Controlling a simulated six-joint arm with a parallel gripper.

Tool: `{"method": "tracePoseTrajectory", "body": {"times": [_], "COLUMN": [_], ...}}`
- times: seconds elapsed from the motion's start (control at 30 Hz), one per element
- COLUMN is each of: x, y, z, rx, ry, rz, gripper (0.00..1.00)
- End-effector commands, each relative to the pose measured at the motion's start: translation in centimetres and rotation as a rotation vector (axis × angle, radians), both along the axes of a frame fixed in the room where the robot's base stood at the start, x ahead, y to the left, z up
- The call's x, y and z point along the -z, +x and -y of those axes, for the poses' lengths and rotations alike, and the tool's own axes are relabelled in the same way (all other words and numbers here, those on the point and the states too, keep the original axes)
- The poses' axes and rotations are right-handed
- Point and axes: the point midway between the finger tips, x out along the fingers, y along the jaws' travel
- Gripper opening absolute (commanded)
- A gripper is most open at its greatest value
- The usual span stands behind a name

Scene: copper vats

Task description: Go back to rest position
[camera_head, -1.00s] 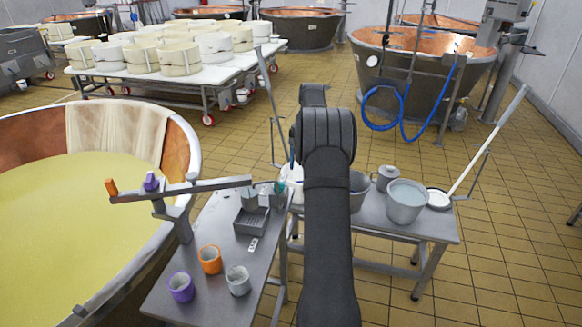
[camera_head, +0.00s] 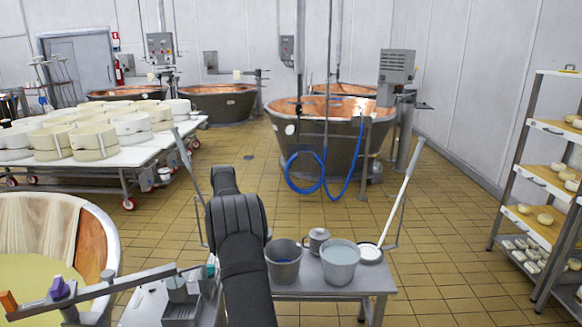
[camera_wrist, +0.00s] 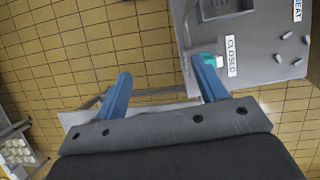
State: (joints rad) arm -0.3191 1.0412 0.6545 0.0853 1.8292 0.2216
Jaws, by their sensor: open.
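My gripper shows in the wrist view (camera_wrist: 162,72) with its two blue fingers spread wide apart and nothing between them. It points down, with tiled floor showing between the fingertips. I cannot tell whether the finger touches the teal item. In the head view my dark arm stands at lower centre-left and hides the gripper.
A grey table right of my arm bears a dark bucket (camera_head: 284,266), a grey bucket (camera_head: 340,266) and a lidded pot (camera_head: 317,240). A large vat (camera_head: 62,278) stands at lower left. A shelf rack (camera_head: 541,190) stands at right. Floor (camera_head: 440,240) between is clear.

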Motion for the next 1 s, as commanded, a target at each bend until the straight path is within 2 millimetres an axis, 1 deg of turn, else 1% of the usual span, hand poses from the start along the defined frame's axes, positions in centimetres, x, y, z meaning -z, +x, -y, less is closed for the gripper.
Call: {"method": "tracePoseTrajectory", "body": {"times": [0.03,0.2,0.43,0.5,0.7,0.83,1.0], "x": [0.6,2.4,4.6,5.8,7.8,8.3,8.4], "y": [0.1,0.4,0.8,0.8,0.8,0.8,0.8], "z": [-1.0,-3.9,-7.4,-7.1,-7.1,-7.1,-7.1], "rx": [-0.003,-0.004,-0.002,0.001,0.001,0.001,0.002], "ry": [-0.001,-0.001,0.000,-0.002,0.000,0.000,-0.001], "rz": [-0.001,-0.001,0.000,-0.003,-0.001,-0.001,-0.001], "gripper": [0.65,0.65,0.65,0.65,0.65,0.65,0.65]}}
